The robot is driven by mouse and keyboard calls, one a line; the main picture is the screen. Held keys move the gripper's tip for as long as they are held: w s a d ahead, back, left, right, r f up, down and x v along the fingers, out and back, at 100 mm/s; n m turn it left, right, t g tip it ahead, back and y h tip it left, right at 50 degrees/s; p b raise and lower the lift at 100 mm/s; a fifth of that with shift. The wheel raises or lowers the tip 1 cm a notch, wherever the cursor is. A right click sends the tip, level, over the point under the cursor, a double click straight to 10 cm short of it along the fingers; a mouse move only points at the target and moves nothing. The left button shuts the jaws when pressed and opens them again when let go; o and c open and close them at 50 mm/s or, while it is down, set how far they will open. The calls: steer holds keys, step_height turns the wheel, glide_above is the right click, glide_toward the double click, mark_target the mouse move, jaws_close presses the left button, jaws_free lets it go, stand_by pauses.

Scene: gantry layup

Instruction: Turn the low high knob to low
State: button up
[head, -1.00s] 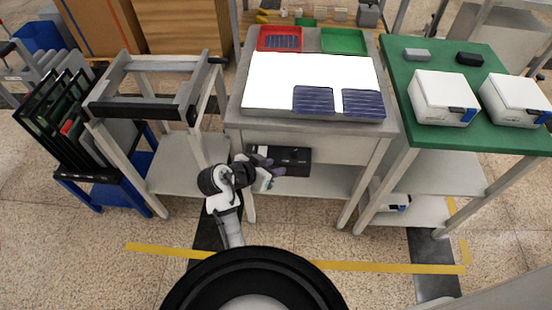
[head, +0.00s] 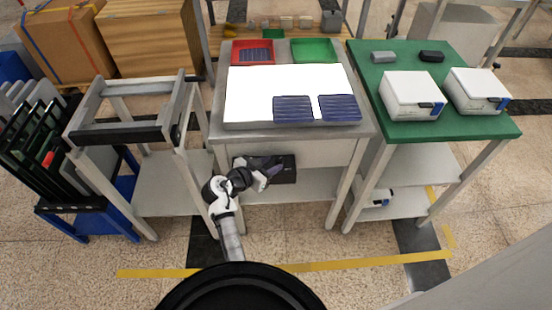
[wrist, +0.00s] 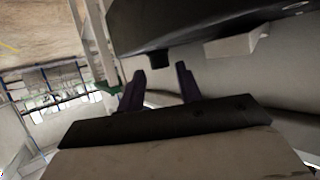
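A black box (head: 285,173) is under the white-topped table, above its lower shelf, with my gripper (head: 273,164) in front of it. The box also shows from close up in the wrist view (wrist: 200,22). A small dark stub (wrist: 160,61), perhaps the low high knob, sticks out below the box's edge. My gripper (wrist: 160,70) has its two dark fingers apart, with the stub just beyond and between the tips. I cannot see contact. No low or high marking is readable, and the stub's setting cannot be told.
The table (head: 225,112) above carries a white sheet, two dark blue solar panels, a red tray (head: 236,58) and a green tray (head: 316,57). A grey frame stand (head: 100,135) is at left. A green-topped bench (head: 385,134) with two white devices is at right.

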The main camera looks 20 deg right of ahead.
mark_target(277, 162)
steer(key=shift+p+x, duration=0.3)
steer(key=shift+x, duration=1.35)
steer(key=c, duration=0.7)
steer(key=shift+s, duration=0.1)
